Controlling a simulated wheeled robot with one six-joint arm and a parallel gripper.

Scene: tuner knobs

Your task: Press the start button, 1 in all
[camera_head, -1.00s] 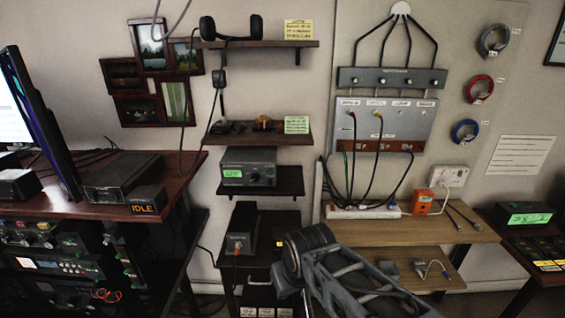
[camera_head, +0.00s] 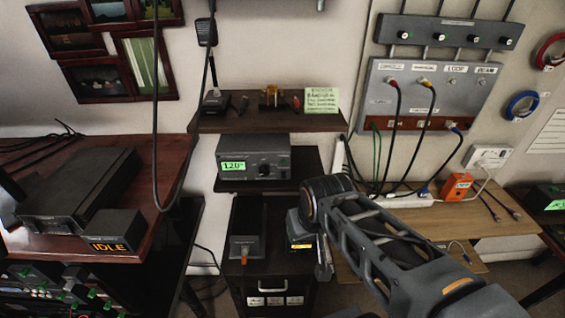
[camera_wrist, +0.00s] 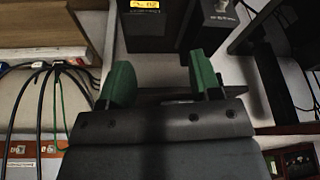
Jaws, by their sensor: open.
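I cannot make out a labelled start button in either view. A grey tuner box (camera_head: 255,162) with a lit green display and a dark round knob (camera_head: 286,172) sits on a small dark shelf in the head view. A small black box with an orange IDLE display (camera_head: 110,246) stands on the left desk. My gripper's two green fingers are spread apart and empty in the wrist view (camera_wrist: 161,80). In the head view my arm reaches in from the lower right, its end hanging right of the dark box below the tuner; the fingertips are hard to see there.
A dark box (camera_head: 247,230) with an orange plug stands on a cabinet below the tuner. A cable panel (camera_head: 440,95) hangs at right, its cables running to a white power strip (camera_head: 395,202). A wooden shelf (camera_head: 480,225) lies behind my arm. A black cable hangs at left.

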